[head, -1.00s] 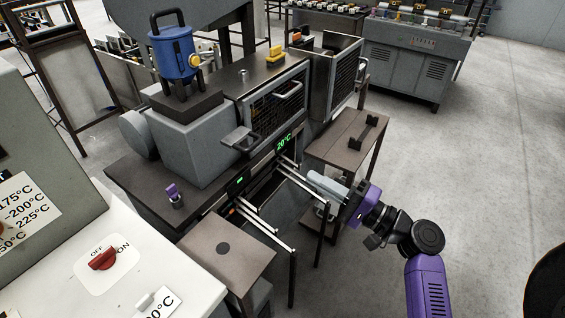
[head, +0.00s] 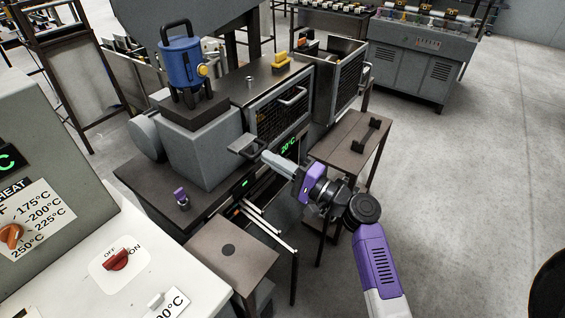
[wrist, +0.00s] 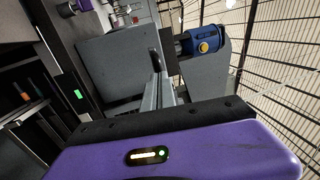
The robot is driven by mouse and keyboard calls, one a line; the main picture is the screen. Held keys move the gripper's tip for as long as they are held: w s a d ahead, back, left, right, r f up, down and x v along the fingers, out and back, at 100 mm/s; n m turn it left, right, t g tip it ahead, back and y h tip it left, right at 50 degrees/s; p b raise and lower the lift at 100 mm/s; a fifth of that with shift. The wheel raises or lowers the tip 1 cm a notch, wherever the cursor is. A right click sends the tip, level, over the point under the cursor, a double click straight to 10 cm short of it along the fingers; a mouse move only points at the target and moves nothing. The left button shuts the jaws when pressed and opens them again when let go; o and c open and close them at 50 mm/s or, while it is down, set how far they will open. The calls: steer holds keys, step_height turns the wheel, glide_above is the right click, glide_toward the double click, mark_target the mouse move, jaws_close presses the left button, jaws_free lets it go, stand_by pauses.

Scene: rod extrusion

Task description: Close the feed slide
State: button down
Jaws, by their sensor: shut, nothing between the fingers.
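The feed slide seems to be the grey plate with a dark looped handle (head: 245,146) that sticks out from the machine's front, below and right of the blue hopper (head: 180,58). My gripper (head: 267,157) is shut and empty, its long grey fingers pointing left with their tips close to this handle. I cannot tell whether they touch it. In the wrist view the fingers (wrist: 160,88) point at a dark upright edge, probably the handle (wrist: 154,61), with the blue hopper (wrist: 203,41) behind.
A mesh guard door (head: 281,112) stands just above my fingers. Pale rails (head: 262,220) jut out below, beside a small brown table (head: 232,262). Another side table (head: 345,145) is to the right. A white control panel (head: 85,275) is at lower left; open floor lies right.

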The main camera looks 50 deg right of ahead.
mark_target(247, 147)
stand_by(0.3)
steer(key=w+b, duration=0.2)
steer(key=w, duration=0.4)
steer(key=shift+w+a+b, duration=0.15)
steer(key=shift+w+b, duration=0.1)
steer(key=shift+b, duration=0.1)
steer(key=shift+w+r, duration=0.15)
steer(key=shift+w, duration=0.05)
steer(key=shift+a, duration=0.1)
